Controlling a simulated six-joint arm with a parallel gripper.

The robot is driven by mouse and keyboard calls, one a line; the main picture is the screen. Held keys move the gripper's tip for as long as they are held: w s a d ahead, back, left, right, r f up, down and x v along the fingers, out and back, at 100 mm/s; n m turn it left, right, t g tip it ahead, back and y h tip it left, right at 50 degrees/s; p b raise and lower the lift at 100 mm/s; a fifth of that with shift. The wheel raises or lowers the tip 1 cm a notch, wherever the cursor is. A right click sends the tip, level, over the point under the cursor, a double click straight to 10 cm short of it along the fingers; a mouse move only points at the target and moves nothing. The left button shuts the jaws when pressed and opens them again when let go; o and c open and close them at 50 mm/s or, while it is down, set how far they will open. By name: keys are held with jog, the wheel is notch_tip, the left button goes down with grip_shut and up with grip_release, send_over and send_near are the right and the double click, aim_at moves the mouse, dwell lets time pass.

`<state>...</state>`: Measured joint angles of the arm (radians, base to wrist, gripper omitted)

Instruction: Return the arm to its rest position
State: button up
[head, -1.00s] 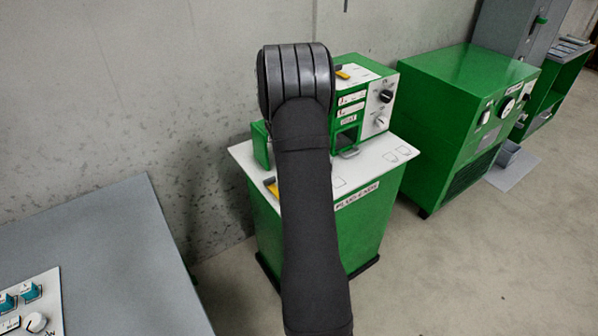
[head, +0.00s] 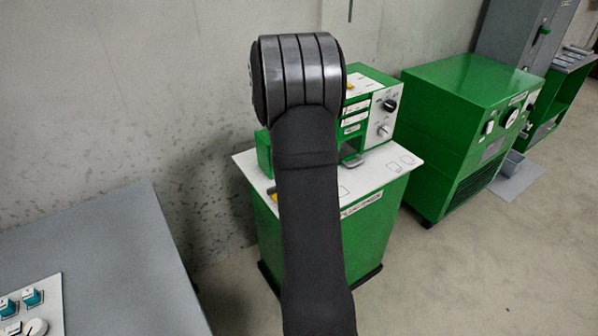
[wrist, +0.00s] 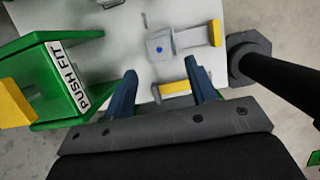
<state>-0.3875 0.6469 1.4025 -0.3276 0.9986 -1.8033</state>
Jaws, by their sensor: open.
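My gripper (wrist: 160,66) shows in the wrist view with its two blue fingers apart and nothing held between them. It is above a white worktop (wrist: 118,62). A grey block with a blue dot (wrist: 160,48) lies beyond the fingertips, and a yellow-and-grey piece (wrist: 176,88) shows between the fingers. I cannot tell the gap in height. In the head view my dark arm stands upright in front of the green cabinet with the white top (head: 385,172) and hides my gripper.
A green holder labelled PUSH FIT (wrist: 68,78) stands left in the wrist view, with a yellow part (wrist: 14,103) beside it. In the head view a large green machine (head: 455,95) stands right, and a grey table (head: 110,250) stands left. Floor between is clear.

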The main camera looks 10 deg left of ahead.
jog(key=shift+v, duration=1.1)
jog(key=x, duration=1.2)
jog(key=shift+d+f, duration=0.1)
jog(key=shift+f, duration=0.25)
notch_tip(320, 180, up, 3)
jog(key=shift+r, duration=0.8)
